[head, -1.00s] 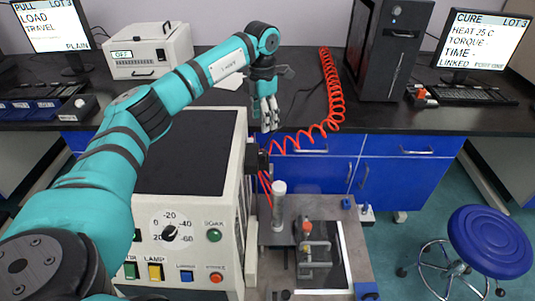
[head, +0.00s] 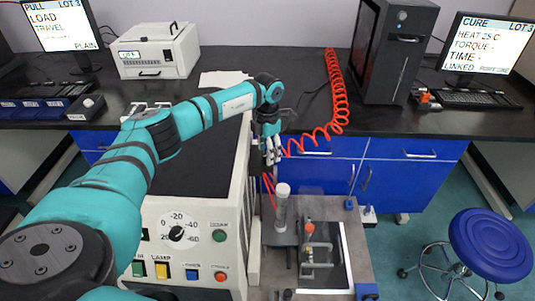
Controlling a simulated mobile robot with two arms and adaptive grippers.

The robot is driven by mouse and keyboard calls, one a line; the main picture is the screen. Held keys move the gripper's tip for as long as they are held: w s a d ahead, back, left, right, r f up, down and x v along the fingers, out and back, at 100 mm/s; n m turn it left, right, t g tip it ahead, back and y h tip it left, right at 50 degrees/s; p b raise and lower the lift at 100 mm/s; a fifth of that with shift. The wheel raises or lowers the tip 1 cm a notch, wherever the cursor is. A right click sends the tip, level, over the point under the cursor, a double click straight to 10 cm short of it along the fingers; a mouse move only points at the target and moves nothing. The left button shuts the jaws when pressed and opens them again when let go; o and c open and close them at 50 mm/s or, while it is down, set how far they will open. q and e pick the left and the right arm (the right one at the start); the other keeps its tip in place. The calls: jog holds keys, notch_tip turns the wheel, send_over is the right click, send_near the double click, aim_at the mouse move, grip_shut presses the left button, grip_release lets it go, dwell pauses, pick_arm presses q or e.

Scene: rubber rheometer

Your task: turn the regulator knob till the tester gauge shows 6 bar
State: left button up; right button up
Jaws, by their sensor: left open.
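My left gripper (head: 273,157) is open at the upper right side of the white tester cabinet (head: 240,190), pointing down. In the earlier frame a small black fitting with red hoses shows at this spot; now the gripper and wrist largely cover it. I cannot tell whether it is the regulator knob or whether the fingers touch it. Red hoses (head: 268,186) run down from there. No gauge with a readable bar scale shows. The cabinet front has a round dial (head: 177,232) marked with 0, -20, -40 and -60. My right gripper is not in view.
A coiled red hose (head: 333,95) comes from the bench toward the cabinet. A metal bench plate (head: 350,268) with a white upright cylinder (head: 282,205) and a clamp fixture (head: 317,257) stands right of the cabinet. A blue stool (head: 489,243) is farther right.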

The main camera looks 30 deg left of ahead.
aim_at(275, 175)
pick_arm(q)
jog(key=shift+f, duration=1.2)
grip_shut()
jog(key=shift+f+m+b, duration=0.15)
jog(key=shift+m+b, duration=0.45)
jog(key=shift+m, duration=0.3)
jog(key=shift+r, duration=0.2)
grip_release()
